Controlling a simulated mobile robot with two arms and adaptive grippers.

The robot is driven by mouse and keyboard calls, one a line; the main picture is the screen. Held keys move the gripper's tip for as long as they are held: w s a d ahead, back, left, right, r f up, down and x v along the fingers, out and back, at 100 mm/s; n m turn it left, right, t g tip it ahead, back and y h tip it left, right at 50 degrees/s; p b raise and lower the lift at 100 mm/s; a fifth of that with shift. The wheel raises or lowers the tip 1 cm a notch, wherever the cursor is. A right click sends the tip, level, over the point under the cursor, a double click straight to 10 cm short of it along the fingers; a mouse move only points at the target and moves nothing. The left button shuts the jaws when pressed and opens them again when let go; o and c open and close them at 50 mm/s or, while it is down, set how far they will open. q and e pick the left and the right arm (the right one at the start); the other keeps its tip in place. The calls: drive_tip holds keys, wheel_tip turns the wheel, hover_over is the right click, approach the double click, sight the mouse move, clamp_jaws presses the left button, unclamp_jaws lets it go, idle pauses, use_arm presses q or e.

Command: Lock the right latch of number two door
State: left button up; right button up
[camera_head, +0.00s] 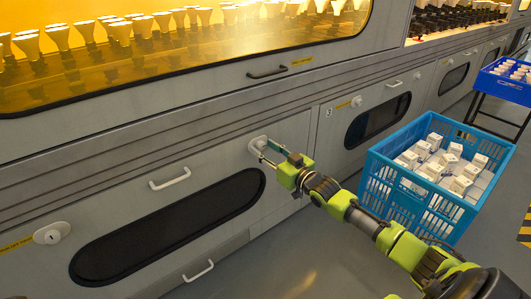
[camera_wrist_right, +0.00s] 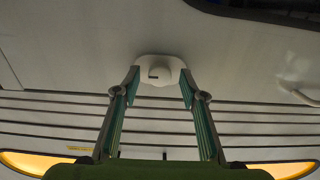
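The door (camera_head: 225,165) has a dark oval window and white handles. Its right latch (camera_head: 258,143) is a small white knob on a pale plate at the door's upper right. In the right wrist view the latch (camera_wrist_right: 158,70) lies straight ahead, with a small dark mark on its knob. My right gripper (camera_head: 266,151) reaches it from the right. Its fingers (camera_wrist_right: 159,88) are apart, one on each side of the latch; I cannot tell whether they touch it. The left latch (camera_head: 52,233) is a white round knob at the door's other end. My left gripper is out of view.
A blue crate (camera_head: 408,190) of white boxes stands on the floor beside my right arm. The door marked 3 (camera_head: 420,92) is to the right. Lit bulbs (camera_head: 120,30) stand behind glass above. The floor before the door is clear.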

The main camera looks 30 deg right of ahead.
drive_tip(key=shift+w, duration=0.15)
clamp_jaws()
